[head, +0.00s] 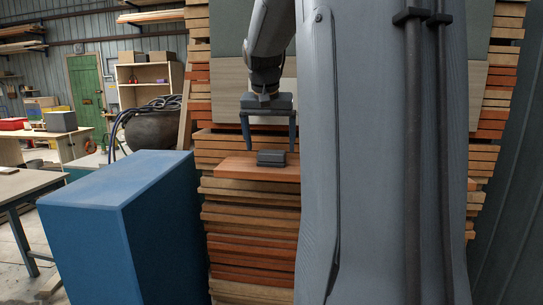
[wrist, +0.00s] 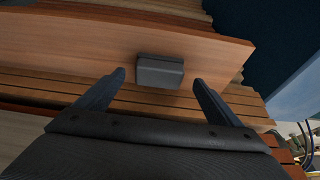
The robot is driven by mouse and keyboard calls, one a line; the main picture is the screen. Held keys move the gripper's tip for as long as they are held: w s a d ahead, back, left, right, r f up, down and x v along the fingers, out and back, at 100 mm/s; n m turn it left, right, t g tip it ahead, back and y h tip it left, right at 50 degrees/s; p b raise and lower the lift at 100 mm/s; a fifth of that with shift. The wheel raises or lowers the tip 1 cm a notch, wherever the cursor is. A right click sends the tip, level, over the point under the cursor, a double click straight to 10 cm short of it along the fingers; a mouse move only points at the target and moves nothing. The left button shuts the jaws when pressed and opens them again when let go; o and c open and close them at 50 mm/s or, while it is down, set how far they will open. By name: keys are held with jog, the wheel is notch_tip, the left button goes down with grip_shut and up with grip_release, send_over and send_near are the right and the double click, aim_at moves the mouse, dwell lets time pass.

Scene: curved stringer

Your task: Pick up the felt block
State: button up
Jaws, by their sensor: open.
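The felt block is a small dark grey block (head: 273,158) lying on a reddish-brown board (head: 235,168) on top of a stack of planks. It also shows in the wrist view (wrist: 160,71), just beyond the fingertips and between their lines. My gripper (head: 270,142) points down above the block in the head view, with one finger on each side. In the wrist view my gripper (wrist: 160,77) is open with nothing between its fingers. The fingers look apart from the block.
A blue box-shaped cabinet (head: 115,190) stands left of the plank stack (head: 250,215). My own grey column hides the stack's right part. Behind are a dark round pot (head: 153,128), a shelf (head: 148,80) and workbenches. The board around the block is clear.

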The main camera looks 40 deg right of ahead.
aim_at(271, 152)
jog(key=shift+p+x, duration=0.6)
jog(key=shift+x, duration=1.35)
jog(key=shift+r, duration=0.1)
jog(key=c, duration=1.2)
jog(key=shift+o, duration=0.2)
jog(key=shift+s+r+b, duration=0.1)
jog(key=shift+r+b, duration=0.25)
jog(key=shift+b, duration=0.15)
notch_tip(271, 152, up, 6)
jog(key=shift+r+b, duration=0.1)
jog(key=shift+b, duration=0.9)
jog(key=s+a, duration=1.1)
jog(key=a, duration=0.2)
jog(key=shift+s+a+r+b, duration=0.2)
jog(key=shift+r+b, duration=0.05)
jog(key=shift+b, duration=0.1)
